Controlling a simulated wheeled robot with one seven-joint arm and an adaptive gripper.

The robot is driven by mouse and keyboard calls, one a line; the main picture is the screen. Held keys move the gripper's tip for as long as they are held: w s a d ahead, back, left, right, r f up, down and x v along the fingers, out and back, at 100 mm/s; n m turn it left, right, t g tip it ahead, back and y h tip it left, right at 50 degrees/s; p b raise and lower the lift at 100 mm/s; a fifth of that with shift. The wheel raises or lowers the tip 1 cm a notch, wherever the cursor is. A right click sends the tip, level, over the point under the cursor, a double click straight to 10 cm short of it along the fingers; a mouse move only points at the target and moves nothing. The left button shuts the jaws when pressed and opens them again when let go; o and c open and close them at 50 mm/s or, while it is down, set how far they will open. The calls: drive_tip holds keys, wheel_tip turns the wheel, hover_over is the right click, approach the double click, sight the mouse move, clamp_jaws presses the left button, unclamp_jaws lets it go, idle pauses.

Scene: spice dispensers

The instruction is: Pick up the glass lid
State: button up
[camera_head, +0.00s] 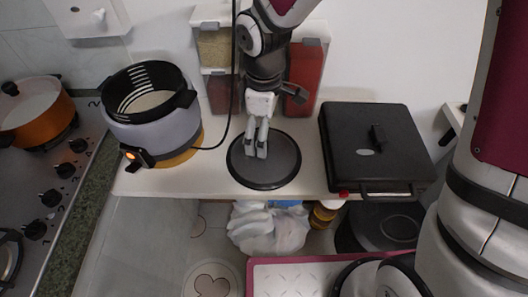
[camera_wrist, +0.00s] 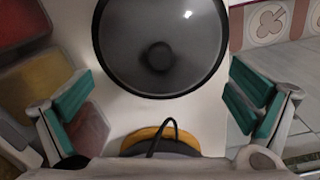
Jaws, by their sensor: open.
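The glass lid (camera_head: 280,168) is a dark, round, see-through disc with a black rim, lying flat on the white counter in the middle of the head view. In the wrist view the lid (camera_wrist: 160,82) fills the upper middle, with a round dark knob (camera_wrist: 158,57) at its centre. My gripper (camera_head: 256,152) points down over the lid in the head view. In the wrist view the teal-padded fingers of my gripper (camera_wrist: 158,105) are spread wide with nothing between them. The knob is hidden behind my gripper in the head view.
A grey cooker (camera_head: 150,125) with a black basket stands left of the lid, its cable running behind. A black grill box (camera_head: 375,150) stands right. Spice dispensers (camera_head: 308,75) stand behind my arm. An orange pot (camera_head: 38,112) sits on the stove. The counter's front edge is close to the lid.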

drive_tip(key=shift+s+d+f, duration=0.1)
drive_tip(key=shift+d+f, duration=0.05)
drive_tip(key=shift+f, duration=2.85)
drive_tip(key=shift+c, duration=0.2)
drive_tip(key=c, duration=1.8)
drive_tip(key=shift+s, duration=0.1)
drive_tip(key=shift+c, duration=1.1)
